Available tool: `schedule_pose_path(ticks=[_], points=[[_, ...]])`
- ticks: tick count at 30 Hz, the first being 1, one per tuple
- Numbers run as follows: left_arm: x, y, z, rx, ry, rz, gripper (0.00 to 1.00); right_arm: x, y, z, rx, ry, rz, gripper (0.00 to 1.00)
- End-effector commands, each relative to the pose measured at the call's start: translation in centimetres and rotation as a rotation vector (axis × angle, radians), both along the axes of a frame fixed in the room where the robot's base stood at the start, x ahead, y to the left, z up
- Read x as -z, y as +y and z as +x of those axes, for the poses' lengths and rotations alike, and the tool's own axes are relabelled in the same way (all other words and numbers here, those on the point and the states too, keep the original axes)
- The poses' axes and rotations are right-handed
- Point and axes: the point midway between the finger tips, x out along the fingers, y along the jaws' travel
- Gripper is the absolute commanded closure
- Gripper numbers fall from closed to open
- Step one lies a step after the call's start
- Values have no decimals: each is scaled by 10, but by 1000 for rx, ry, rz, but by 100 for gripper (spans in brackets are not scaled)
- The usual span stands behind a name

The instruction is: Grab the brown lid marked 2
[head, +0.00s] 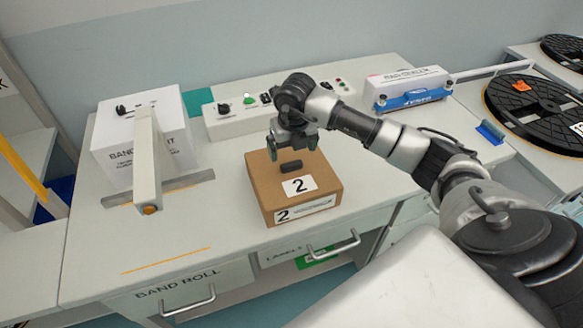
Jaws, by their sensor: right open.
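The brown lid marked 2 (270,182) sits on a brown box on the white bench, with a dark handle (291,166) on its top and a white label reading 2. A second label with a 2 is on the box's front side. My right gripper (293,153) is open just above the handle, its fingers pointing down. Whether the fingers reach down beside the handle is hard to tell. My left gripper is not in view.
A control panel (222,127) runs behind the box. A white and blue device (408,88) and a black reel (535,112) are at the right. The bench's front left is clear.

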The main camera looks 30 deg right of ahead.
Motion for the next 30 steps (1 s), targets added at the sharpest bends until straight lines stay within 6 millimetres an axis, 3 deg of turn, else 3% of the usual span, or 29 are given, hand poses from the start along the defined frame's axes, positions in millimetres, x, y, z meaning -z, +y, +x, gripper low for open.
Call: schedule_pose_path(ticks=[5,12,21,30], points=[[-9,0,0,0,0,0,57,14,1,-1,-1,5,1,6],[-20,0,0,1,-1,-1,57,49,1,0,-1,2,3,6],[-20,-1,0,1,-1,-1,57,56,0,1,-2,-1,1,6],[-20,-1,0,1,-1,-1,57,55,0,1,-2,-1,1,51]])
